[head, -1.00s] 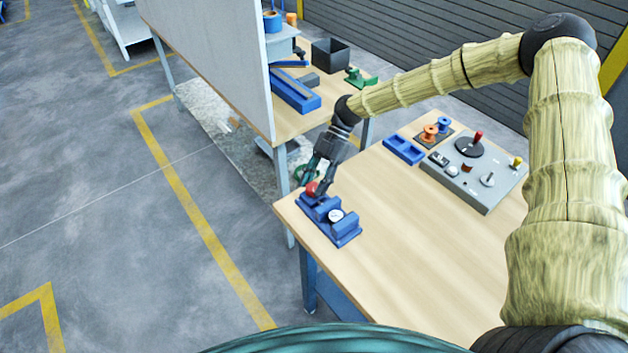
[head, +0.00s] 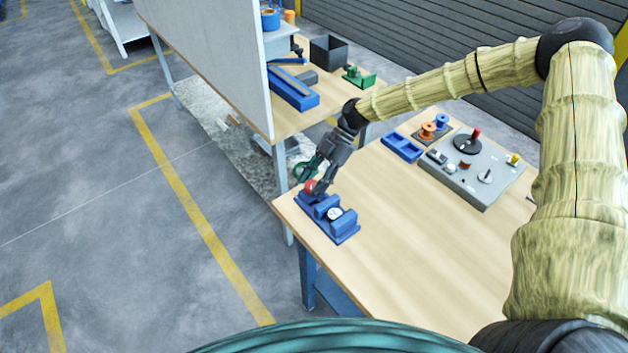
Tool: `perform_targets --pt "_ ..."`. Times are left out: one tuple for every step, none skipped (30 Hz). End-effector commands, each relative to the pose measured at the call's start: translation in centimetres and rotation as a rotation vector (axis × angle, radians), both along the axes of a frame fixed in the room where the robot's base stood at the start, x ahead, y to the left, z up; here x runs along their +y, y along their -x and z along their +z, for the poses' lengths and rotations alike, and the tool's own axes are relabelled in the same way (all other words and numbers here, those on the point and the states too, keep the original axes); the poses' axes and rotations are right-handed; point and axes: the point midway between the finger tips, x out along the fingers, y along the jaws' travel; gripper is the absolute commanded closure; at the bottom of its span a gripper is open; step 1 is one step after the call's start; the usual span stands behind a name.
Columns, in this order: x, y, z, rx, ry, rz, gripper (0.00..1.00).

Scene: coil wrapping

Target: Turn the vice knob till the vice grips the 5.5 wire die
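The blue vice (head: 345,231) sits at the near left corner of the wooden table. Its red knob (head: 310,186) is at the vice's far left end. The wire die (head: 334,213), a small pale disc with dark marks, sits between the vice's blocks; I cannot tell from here whether the jaws touch it. My gripper (head: 315,187) points down at the knob, with its dark fingers beside it and partly covering it. The fingers look close to or touching the knob, but whether they are closed on it is unclear.
A grey panel (head: 484,198) with a black disc and small knobs lies at the table's far right. A blue tray (head: 402,148) and copper and blue spools (head: 428,131) are near it. The middle of the table is clear. A tall white board (head: 205,60) stands behind left.

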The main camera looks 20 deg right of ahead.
Motion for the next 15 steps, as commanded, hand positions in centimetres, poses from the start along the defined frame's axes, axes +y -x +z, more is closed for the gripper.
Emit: perform_targets --pt "0.00 0.03 -0.06 0.001 0.000 0.001 0.47" --pt "0.01 0.02 -0.04 0.001 0.000 0.001 0.42" --pt "0.02 0.02 -0.04 0.001 0.000 0.001 0.42" --pt "0.01 0.01 -0.03 0.000 0.000 0.000 0.42" --pt "0.01 0.01 -0.01 0.000 0.000 0.000 0.42" --pt "0.01 0.01 0.00 0.000 0.000 0.000 0.42" --pt "0.01 0.01 0.00 0.000 0.000 0.000 0.42" --pt "0.02 0.00 0.01 -0.001 0.000 0.001 0.42" --pt "0.02 0.00 0.01 -0.001 0.000 0.001 0.42" --pt "0.00 -0.01 0.03 -0.001 0.000 0.001 0.42" --pt "-0.01 -0.02 0.06 -0.001 0.000 0.001 0.42" --pt "-0.07 -0.06 0.13 -0.001 0.000 0.001 0.42" --pt "-0.15 -0.11 0.22 -0.001 -0.001 0.000 0.42" --pt "-0.26 -0.17 0.35 -0.001 -0.001 0.000 0.42" --pt "-0.46 -0.29 0.58 -0.002 -0.001 -0.001 0.42"
